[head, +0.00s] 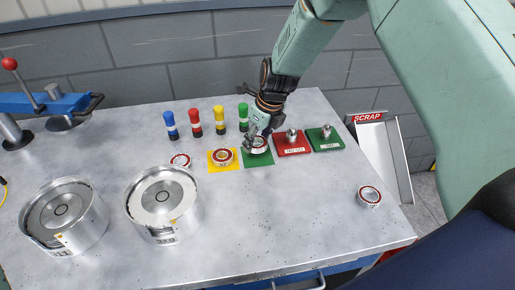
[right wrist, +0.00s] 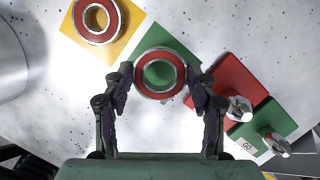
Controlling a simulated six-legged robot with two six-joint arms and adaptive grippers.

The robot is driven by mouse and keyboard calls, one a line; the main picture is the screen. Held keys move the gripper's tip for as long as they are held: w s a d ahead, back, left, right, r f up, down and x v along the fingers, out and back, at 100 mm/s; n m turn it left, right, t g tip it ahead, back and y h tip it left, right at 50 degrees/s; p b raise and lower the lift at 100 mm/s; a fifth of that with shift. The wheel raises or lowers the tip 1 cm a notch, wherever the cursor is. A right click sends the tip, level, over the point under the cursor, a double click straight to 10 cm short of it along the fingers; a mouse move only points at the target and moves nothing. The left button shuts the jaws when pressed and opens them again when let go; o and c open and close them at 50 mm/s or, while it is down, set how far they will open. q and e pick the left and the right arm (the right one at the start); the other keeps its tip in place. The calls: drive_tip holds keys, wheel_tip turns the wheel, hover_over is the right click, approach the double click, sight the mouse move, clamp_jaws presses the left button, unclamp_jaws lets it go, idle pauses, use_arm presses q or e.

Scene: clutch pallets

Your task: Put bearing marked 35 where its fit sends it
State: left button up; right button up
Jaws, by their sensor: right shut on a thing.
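My right gripper (head: 254,138) is shut on a red-and-silver bearing (right wrist: 160,55) at the green mat (head: 258,160). In the right wrist view its fingers (right wrist: 160,76) grip the ring from both sides, and green shows through the hole. I cannot tell whether the ring touches the mat. A similar bearing (head: 222,156) lies on the yellow mat (head: 213,168). Another bearing (head: 181,160) lies on bare table left of it, and one (head: 369,196) lies at the far right. The marks on the bearings are too small to read. My left gripper is not in view.
A red block (head: 292,147) and a green block (head: 325,142), each with a metal plug, stand right of the green mat. Several coloured posts (head: 219,119) stand behind. Two metal housings (head: 164,204) occupy the left front. A SCRAP chute (head: 385,150) adjoins the right edge. The front middle is clear.

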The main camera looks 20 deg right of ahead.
sight(258, 155)
wheel_tip(258, 155, down, 3)
drive_tip(key=shift+s+f, duration=0.1)
drive_tip(key=shift+s, duration=0.05)
drive_tip(key=shift+f, duration=0.15)
drive_tip(key=o, duration=1.4)
drive_tip(key=shift+o, duration=0.3)
drive_tip(key=p+v, duration=0.1)
drive_tip(key=v, duration=1.1)
